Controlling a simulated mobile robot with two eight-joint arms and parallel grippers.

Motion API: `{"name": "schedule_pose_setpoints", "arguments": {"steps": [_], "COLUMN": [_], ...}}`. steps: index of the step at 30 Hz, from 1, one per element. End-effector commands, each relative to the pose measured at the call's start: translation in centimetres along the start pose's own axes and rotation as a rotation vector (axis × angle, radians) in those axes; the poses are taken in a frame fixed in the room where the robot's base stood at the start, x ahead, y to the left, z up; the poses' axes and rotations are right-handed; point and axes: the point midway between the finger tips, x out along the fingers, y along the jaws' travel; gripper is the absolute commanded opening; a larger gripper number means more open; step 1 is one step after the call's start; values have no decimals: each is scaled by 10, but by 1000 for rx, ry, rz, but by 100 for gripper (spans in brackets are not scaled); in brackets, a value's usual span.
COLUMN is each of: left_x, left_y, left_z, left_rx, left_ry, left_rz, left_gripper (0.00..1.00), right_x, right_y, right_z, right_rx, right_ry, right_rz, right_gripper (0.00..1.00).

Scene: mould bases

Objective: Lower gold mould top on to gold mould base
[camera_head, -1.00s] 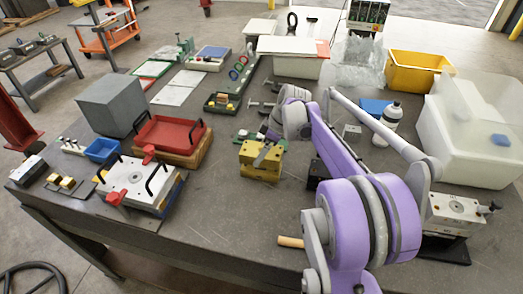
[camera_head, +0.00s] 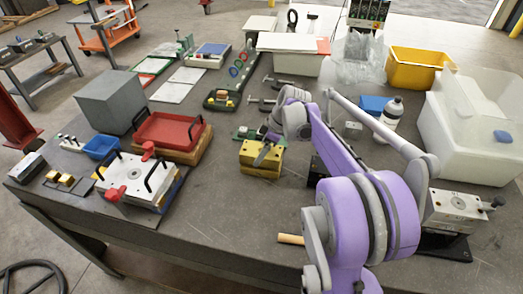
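The gold mould (camera_head: 259,161) is a small yellow-gold block on the dark table, left of my purple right arm. It looks like a stack of two gold parts. Whether top and base touch fully or a small gap is left, I cannot tell at this size. My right gripper (camera_head: 266,150) reaches down to the top of the gold block from above. Its fingers are small and partly hidden by my wrist, so I cannot tell whether they are shut on the upper part. My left gripper is not in view.
A silver mould plate (camera_head: 137,182) with black handles and red knobs, a red tray (camera_head: 169,132) and a grey box (camera_head: 110,101) stand to the left. A white bottle (camera_head: 390,119) and a clear bin (camera_head: 467,143) stand right. The table front of the gold block is mostly clear.

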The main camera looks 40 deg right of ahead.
Motion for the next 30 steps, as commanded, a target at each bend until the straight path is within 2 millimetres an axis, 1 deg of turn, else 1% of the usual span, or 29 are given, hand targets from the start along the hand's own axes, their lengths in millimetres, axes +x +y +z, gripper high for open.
{"name": "schedule_pose_setpoints", "arguments": {"steps": [9,18,19,21,27,30], "left_x": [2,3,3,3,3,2], "left_y": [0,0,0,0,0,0], "left_z": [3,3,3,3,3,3], "left_rx": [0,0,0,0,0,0], "left_ry": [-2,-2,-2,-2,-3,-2], "left_rz": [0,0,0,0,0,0], "left_gripper": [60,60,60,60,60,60], "right_x": [5,5,5,5,6,2], "right_y": [0,0,0,0,0,0], "right_z": [2,2,2,2,2,2], "right_rx": [0,0,0,0,0,0], "right_ry": [1,1,1,1,0,0], "right_rz": [0,0,0,0,0,0], "right_gripper": [0,0,89,100,100,100]}}
